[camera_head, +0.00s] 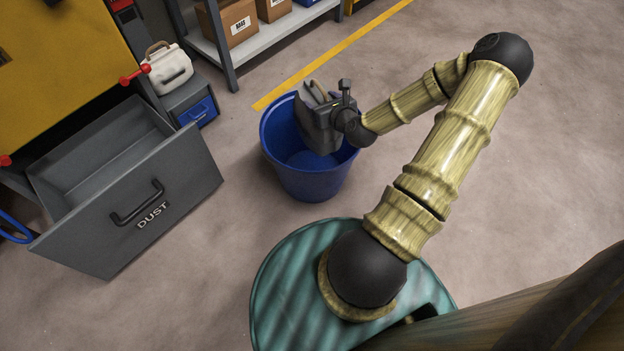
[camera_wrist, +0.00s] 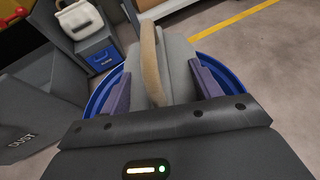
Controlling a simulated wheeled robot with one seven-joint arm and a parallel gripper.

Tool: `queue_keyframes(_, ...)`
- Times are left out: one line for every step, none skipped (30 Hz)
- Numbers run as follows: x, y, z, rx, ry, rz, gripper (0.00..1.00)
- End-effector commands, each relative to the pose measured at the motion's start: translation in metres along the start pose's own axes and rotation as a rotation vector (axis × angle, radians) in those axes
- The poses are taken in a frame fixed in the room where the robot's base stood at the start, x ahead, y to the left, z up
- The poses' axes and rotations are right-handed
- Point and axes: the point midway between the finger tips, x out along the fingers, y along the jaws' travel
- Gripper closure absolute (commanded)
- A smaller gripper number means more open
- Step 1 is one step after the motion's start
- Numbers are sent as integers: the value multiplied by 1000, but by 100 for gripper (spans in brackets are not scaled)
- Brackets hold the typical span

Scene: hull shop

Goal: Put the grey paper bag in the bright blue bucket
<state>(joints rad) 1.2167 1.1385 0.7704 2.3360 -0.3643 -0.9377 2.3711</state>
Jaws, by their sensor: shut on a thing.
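The bright blue bucket (camera_head: 305,182) stands on the floor in the middle of the head view. My gripper (camera_head: 318,98) is over the bucket's mouth and is shut on the grey paper bag (camera_head: 318,132). The bag hangs in the bucket's opening, its lower part apparently below the rim; I cannot tell whether it touches the bottom. In the wrist view the grey bag (camera_wrist: 178,62) with its tan handle (camera_wrist: 151,60) sits between my two purple-grey fingers. The blue rim (camera_wrist: 104,92) shows on both sides of it.
An open grey drawer marked DUST (camera_head: 150,210) juts out left of the bucket. A white bag with a handle (camera_head: 168,68) stands on a grey cabinet (camera_head: 190,108). A shelf with cardboard boxes (camera_head: 228,22) is behind. The floor to the right is clear.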

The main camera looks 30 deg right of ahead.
Motion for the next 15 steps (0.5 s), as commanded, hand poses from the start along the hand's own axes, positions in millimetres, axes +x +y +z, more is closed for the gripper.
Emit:
queue_keyframes(1,-1,0,-2,-5,-1,100)
queue_keyframes(1,-1,0,-2,-5,0,100)
queue_keyframes(0,-1,1,-2,-5,0,100)
queue_keyframes(0,-1,1,-2,-5,0,100)
queue_keyframes(0,-1,1,-2,-5,0,100)
queue_keyframes(0,-1,1,-2,-5,0,100)
queue_keyframes(0,-1,1,-2,-5,0,100)
queue_keyframes(0,-1,1,-2,-5,-1,100)
queue_keyframes(0,-1,1,-2,-5,-1,100)
queue_keyframes(0,-1,1,-2,-5,-1,100)
queue_keyframes(0,-1,1,-2,-5,-1,100)
queue_keyframes(1,-1,-1,-2,-5,-1,100)
queue_keyframes(2,-1,-3,-2,-4,-1,100)
queue_keyframes(3,-1,-5,-2,-4,-1,100)
queue_keyframes(5,-1,-10,-2,-4,-1,100)
